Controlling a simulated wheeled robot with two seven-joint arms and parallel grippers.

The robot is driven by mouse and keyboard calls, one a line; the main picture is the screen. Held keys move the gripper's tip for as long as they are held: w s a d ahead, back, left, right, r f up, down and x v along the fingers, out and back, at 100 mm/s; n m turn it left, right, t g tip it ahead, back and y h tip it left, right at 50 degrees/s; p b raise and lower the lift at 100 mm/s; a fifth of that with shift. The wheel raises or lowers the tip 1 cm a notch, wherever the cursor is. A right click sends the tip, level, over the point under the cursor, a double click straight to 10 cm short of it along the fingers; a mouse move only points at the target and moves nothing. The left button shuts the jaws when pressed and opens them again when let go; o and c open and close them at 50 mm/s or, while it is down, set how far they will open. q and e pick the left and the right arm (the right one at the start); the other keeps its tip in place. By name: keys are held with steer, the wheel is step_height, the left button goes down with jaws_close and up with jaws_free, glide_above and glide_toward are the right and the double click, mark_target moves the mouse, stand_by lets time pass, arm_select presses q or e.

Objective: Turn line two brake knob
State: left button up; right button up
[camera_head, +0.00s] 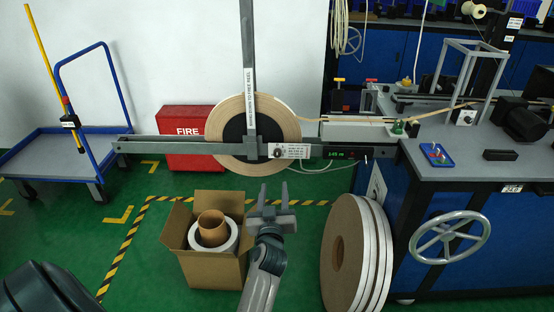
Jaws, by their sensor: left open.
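A large tape reel (223,124) hangs on a grey cross-shaped frame (170,145). A small dark knob (277,152) sits at the front of its hub, just right of the upright bar, beside a white label (296,151) whose print is too small to read. I cannot tell whether this is the line two brake knob. My left gripper (274,191) is open and empty, its fingers pointing up. In the picture it is below the knob and apart from it. My right gripper is not in view.
An open cardboard box (212,269) with rolls stands on the floor left of my left arm. Large rolls (345,250) lean against the blue bench (440,215), which has a handwheel (449,237). A red fire box (180,122) and blue cart (60,150) stand behind.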

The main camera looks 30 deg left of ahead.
arm_select(q)
glide_toward(277, 155)
steer(key=x, duration=0.7)
steer(key=shift+w+a, duration=0.1)
steer(key=shift+w, duration=0.2)
steer(key=shift+w+a+f, duration=0.1)
steer(key=shift+w+a, duration=0.15)
steer(key=shift+w, duration=0.25)
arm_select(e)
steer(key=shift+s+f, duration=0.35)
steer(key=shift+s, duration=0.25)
